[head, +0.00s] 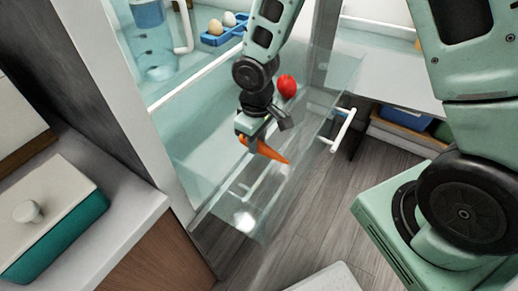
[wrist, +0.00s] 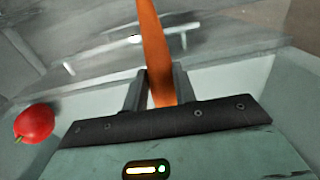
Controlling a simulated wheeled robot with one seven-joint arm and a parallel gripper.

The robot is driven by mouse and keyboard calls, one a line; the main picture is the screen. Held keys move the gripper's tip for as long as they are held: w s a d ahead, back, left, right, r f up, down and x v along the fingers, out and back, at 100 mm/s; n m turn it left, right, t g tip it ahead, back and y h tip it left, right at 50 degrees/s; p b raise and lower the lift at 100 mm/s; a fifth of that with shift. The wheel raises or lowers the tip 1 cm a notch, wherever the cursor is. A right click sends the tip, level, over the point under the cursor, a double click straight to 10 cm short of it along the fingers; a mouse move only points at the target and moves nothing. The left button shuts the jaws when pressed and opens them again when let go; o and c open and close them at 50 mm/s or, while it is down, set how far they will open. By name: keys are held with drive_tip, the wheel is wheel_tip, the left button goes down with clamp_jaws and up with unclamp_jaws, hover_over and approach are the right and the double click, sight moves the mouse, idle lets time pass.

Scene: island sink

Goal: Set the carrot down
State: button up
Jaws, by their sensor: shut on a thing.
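An orange carrot (head: 268,152) is held in my gripper (head: 246,136) over an open, clear-walled drawer (head: 205,205) of the fridge. In the wrist view the carrot (wrist: 153,50) stands between the two dark fingers of my gripper (wrist: 159,88), its length pointing away from the palm. The fingers are shut on its near end. In the head view the carrot slants down to the right, above the drawer's floor. Whether its tip touches anything is hard to tell.
A red round fruit or vegetable (head: 287,86) lies in the drawer behind my gripper, and at left in the wrist view (wrist: 34,123). A blue egg tray (head: 222,34) sits on a shelf above. A counter with a teal-and-white container (head: 55,220) stands at left.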

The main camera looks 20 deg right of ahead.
sight(257, 159)
drive_tip(key=shift+f, duration=2.15)
drive_tip(key=shift+f+b, duration=0.2)
drive_tip(key=shift+b, duration=0.1)
drive_tip(key=o, duration=1)
drive_tip(key=shift+r, duration=0.1)
